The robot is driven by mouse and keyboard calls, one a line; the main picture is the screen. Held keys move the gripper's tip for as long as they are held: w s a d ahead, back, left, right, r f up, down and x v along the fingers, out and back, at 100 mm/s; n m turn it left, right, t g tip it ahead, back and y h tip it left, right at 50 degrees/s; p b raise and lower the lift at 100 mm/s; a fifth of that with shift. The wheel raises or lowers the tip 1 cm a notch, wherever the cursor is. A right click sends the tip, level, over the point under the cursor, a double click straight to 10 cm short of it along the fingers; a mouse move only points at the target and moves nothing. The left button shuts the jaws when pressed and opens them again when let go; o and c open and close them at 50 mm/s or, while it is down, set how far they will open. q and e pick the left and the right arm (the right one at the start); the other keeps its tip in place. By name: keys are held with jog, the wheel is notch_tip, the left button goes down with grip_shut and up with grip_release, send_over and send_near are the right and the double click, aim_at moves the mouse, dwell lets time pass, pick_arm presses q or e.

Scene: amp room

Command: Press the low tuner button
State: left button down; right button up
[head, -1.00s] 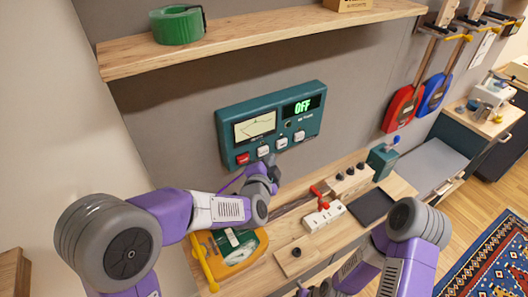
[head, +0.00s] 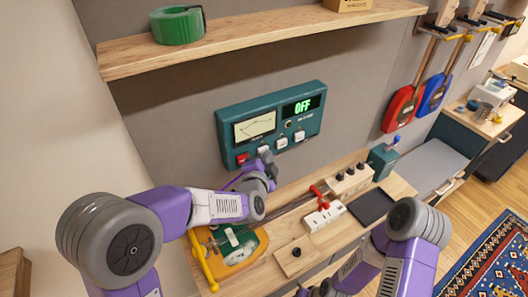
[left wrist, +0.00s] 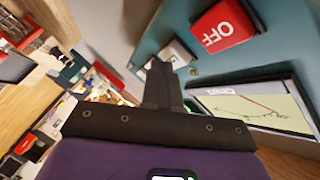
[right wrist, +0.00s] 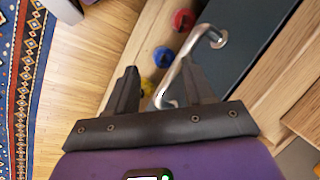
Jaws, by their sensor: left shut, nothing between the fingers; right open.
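A teal tuner panel (head: 226,130) hangs on the grey wall, with a needle gauge and a display reading OFF. Along its lower edge are a red button (head: 242,158) and several white buttons, one of them (head: 264,149) next to the red one. I cannot read which is marked low. My left gripper (head: 266,157) is shut and empty, just below that white button. In the left wrist view its fingertips (left wrist: 161,68) are close to a white button (left wrist: 180,52), beside the red OFF button (left wrist: 222,25); contact is unclear. My right gripper (right wrist: 160,85) is open, near a metal handle.
A wooden bench below the panel holds a yellow-and-green device (head: 230,245), a white power strip (head: 324,216) and a teal box (head: 382,162). A shelf (head: 270,38) with green tape (head: 178,24) is above. The metal handle (right wrist: 182,70) is on a dark drawer front.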

pick_arm(q)
jog(key=shift+w+a, duration=0.15)
jog(key=shift+w, duration=0.05)
dwell(0.6)
jog(key=shift+s+d, duration=0.45)
jog(key=shift+s, duration=0.25)
jog(key=shift+s+d+p, duration=0.45)
jog(key=shift+s+d, duration=0.3)
jog(key=shift+s, duration=0.3)
jog(key=shift+s+d+p, duration=0.4)
jog(key=shift+s+d, duration=0.3)
jog(key=shift+s, duration=0.35)
